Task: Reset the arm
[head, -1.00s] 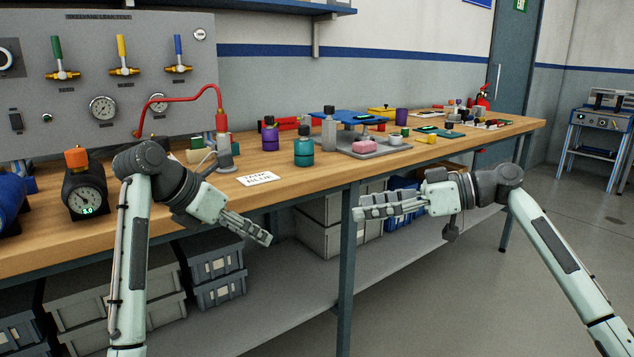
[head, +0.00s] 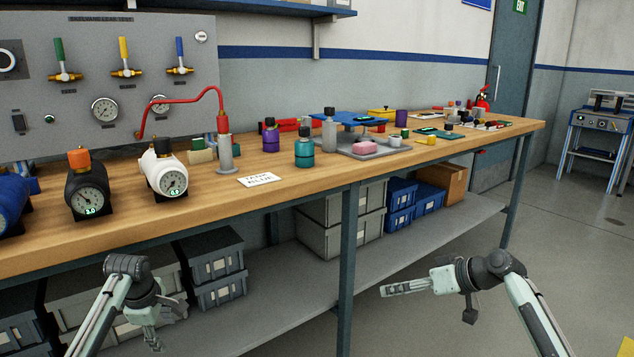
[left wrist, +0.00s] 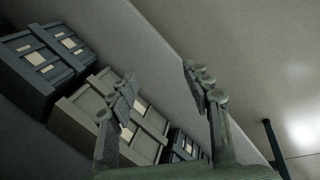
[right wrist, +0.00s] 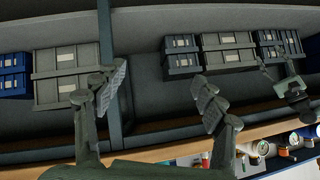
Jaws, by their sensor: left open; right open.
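My left gripper (head: 152,338) is low in front of the workbench, below the tabletop edge, pointing down. In the left wrist view its two fingers (left wrist: 163,92) are apart with nothing between them. My right gripper (head: 388,291) is in front of the bench, below the tabletop, pointing left. In the right wrist view its fingers (right wrist: 160,88) are spread and empty. Both grippers are clear of the bench in the head view.
The wooden workbench (head: 300,192) holds a black gauge device (head: 87,190), a white one (head: 164,172), bottles (head: 304,150) and a grey tray (head: 378,152). Grey bins (head: 215,265) and blue bins (head: 400,205) sit on the lower shelf. Open floor lies at right.

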